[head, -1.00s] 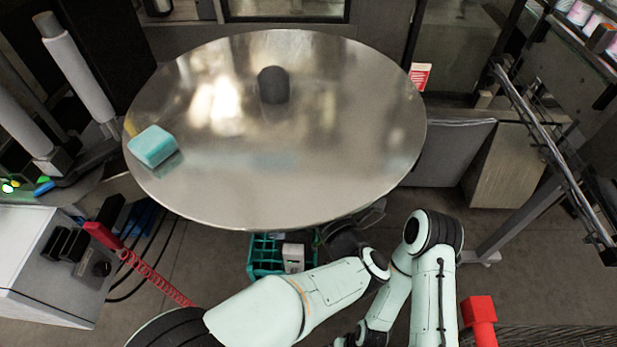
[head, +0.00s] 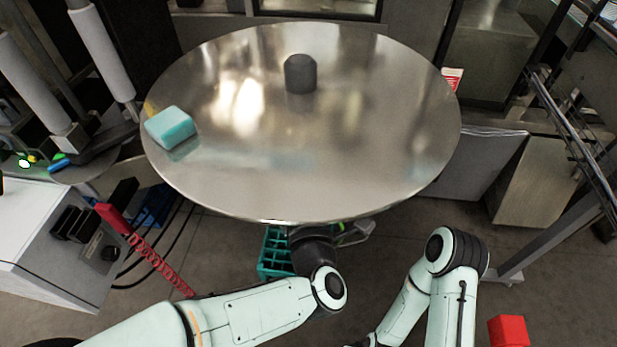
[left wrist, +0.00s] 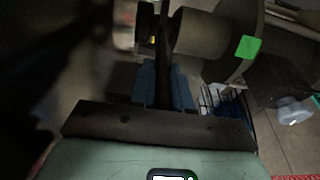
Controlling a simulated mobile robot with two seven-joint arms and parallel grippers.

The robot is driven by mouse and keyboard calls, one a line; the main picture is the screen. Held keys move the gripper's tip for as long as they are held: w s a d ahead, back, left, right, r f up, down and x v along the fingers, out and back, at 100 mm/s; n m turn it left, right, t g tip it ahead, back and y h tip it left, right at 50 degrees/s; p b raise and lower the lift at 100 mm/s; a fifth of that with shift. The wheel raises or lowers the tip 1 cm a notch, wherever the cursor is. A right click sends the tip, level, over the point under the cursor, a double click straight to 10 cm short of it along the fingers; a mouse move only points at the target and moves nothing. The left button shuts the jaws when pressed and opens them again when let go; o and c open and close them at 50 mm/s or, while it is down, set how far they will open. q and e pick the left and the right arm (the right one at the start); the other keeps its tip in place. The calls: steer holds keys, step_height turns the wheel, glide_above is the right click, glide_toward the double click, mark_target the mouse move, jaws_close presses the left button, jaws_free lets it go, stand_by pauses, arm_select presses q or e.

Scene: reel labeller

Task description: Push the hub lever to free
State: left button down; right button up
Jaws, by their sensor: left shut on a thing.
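A large round metal plate (head: 350,150) fills the middle of the head view, with a dark rounded hub knob (head: 300,73) standing on it. No lever shows clearly in the head view. My left arm reaches in under the plate's near edge, and its fingertips are hidden there. In the left wrist view, my left gripper (left wrist: 166,85) has bluish fingers close together around a thin dark upright bar (left wrist: 163,40); I cannot tell if this is the hub lever. A grey cylinder (left wrist: 200,34) is beside it. My right arm is at the lower right, its gripper out of view.
A turquoise block (head: 170,126) lies on the plate's left side. A teal crate (head: 275,253) is on the floor under the near edge. A white cabinet (head: 50,250) with a red coiled cord stands left. A green patch (left wrist: 248,46) shows in the wrist view.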

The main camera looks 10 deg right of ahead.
arm_select(q)
steer(key=c, duration=1.2)
jaws_free()
steer(key=shift+o, duration=0.2)
steer(key=shift+s, duration=0.1)
steer(key=s, duration=1.3)
steer(key=shift+s+a, duration=0.15)
steer(key=shift+a, duration=0.2)
